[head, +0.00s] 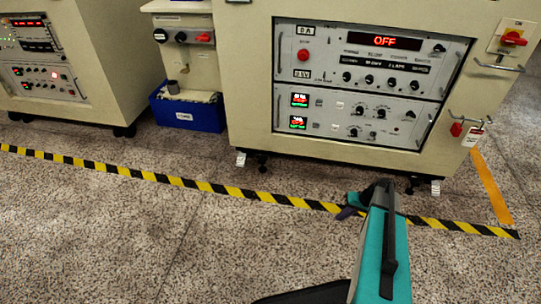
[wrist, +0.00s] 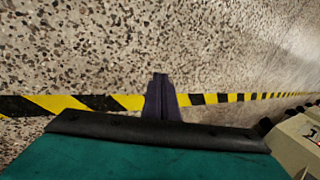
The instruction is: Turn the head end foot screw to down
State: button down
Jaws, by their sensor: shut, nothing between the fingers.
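The cream cabinet (head: 340,155) stands on short feet. A foot with a white tag (head: 240,159) shows under its left front, and another foot with a white tag (head: 436,187) under its right front. I cannot tell which is the head end, nor read the tags or how the screws are set. My gripper (head: 346,212) is over the floor in front of the cabinet, close to the striped tape, apart from both feet. In the wrist view my gripper (wrist: 160,80) is shut and empty, pointing at bare floor.
Yellow-black tape (head: 180,182) crosses the floor, with an orange strip (head: 491,188) at right. A blue bin (head: 190,110) stands left of the cabinet, with another cabinet (head: 95,60) beyond. A red tagged lock (head: 457,129) hangs at the cabinet's right.

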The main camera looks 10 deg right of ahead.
jog(key=s+d+r+h+p, duration=0.2)
jog(key=s+d+r, duration=0.1)
jog(key=d, duration=1)
jog(key=s+d+r+t+h+p, duration=0.1)
jog(key=s+d+r, duration=0.3)
jog(key=d, duration=1)
jog(key=s+d+r+t+h+p, duration=0.1)
jog(key=s+d+r+h+p, duration=0.2)
jog(key=d+r, duration=0.4)
jog(key=s+d+p, duration=0.1)
jog(key=d, duration=0.6)
jog(key=shift+s+r, duration=0.15)
jog(key=shift+s, duration=0.05)
